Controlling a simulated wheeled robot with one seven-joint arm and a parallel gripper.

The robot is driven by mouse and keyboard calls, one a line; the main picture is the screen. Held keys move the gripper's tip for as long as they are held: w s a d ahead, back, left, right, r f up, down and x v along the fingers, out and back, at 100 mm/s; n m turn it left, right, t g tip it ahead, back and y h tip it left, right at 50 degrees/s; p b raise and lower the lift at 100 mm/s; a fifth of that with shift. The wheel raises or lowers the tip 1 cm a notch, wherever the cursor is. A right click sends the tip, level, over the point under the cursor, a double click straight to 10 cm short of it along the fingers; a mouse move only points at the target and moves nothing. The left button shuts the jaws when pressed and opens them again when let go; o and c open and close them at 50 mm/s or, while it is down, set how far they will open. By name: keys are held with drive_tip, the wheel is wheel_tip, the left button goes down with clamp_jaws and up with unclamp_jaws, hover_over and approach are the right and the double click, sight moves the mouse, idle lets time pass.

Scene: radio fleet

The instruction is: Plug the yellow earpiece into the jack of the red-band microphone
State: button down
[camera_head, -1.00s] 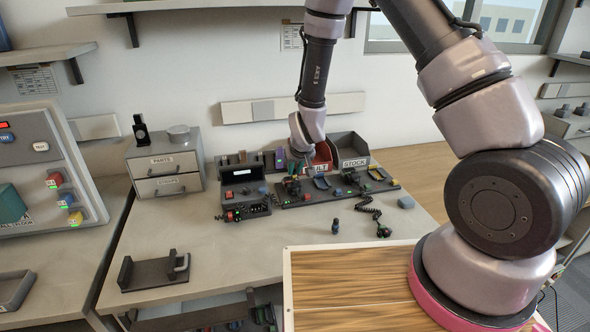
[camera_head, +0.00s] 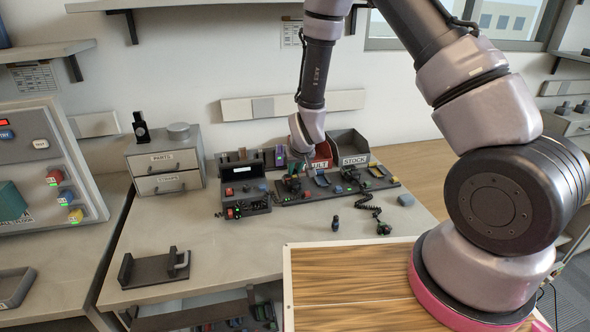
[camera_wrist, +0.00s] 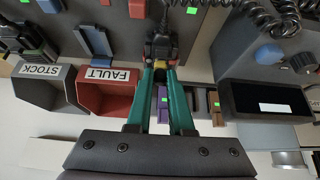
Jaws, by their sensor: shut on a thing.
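My gripper (camera_wrist: 160,68) has its green fingers closed on a small yellow piece, the yellow earpiece (camera_wrist: 160,66), in the wrist view. Most of the earpiece is hidden between the fingertips. A black microphone (camera_wrist: 160,45) with a cord lies directly beyond the fingertips, in line with them. The earpiece is at or very near its near end; I cannot tell whether it is seated in a jack. No red band can be made out clearly on this microphone. In the head view my gripper is over the dark rack at the back of the bench, too small to show the earpiece.
A red FAULT bin (camera_wrist: 108,88) and a grey STOCK bin (camera_wrist: 45,85) stand close by. A coiled cord (camera_head: 375,215) lies on the bench at right. The front bench (camera_head: 225,255) is mostly clear.

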drive_tip(key=shift+f, duration=0.1)
drive_tip(key=c, duration=0.7)
unclamp_jaws()
drive_tip(key=shift+c, duration=0.2)
drive_tip(key=v, duration=1)
drive_tip(key=shift+s+r, duration=0.2)
drive_tip(key=shift+r, duration=0.15)
